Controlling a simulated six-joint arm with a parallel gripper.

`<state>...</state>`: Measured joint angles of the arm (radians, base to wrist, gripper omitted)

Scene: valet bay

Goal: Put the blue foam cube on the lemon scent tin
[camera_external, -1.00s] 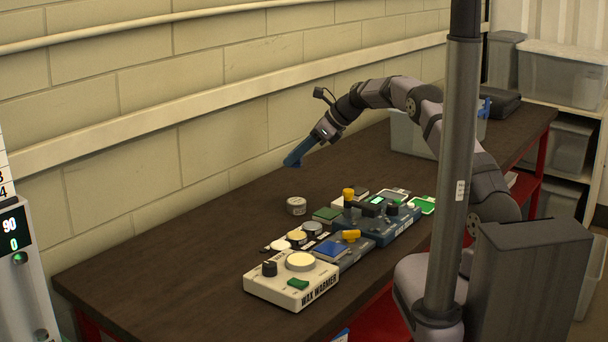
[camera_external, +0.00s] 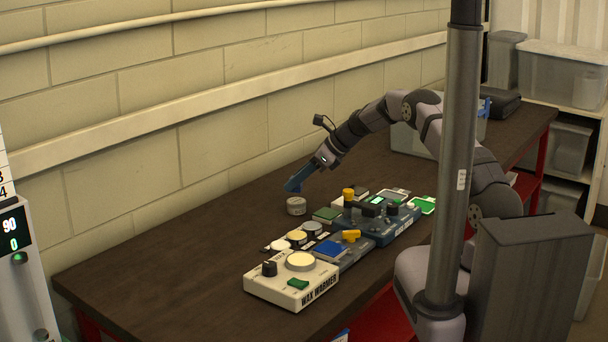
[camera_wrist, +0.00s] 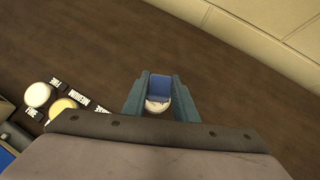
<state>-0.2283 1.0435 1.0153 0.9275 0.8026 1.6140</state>
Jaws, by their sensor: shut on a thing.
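My gripper (camera_external: 293,187) is shut on the blue foam cube (camera_wrist: 159,86), which shows between the two teal fingers in the wrist view. In the external view the fingers point down-left, and their tips are just above a round grey tin (camera_external: 296,207) that stands alone on the bench near the wall. In the wrist view a pale round top (camera_wrist: 158,104) shows right by the cube, partly hidden by the fingers; I cannot tell whether they touch. I cannot read a lemon label on this tin.
A row of devices stands right of the loose tin, with a wax warmer (camera_external: 291,280) nearest the camera. Bare bench (camera_external: 190,260) lies to the left. The block wall (camera_external: 220,150) runs behind.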

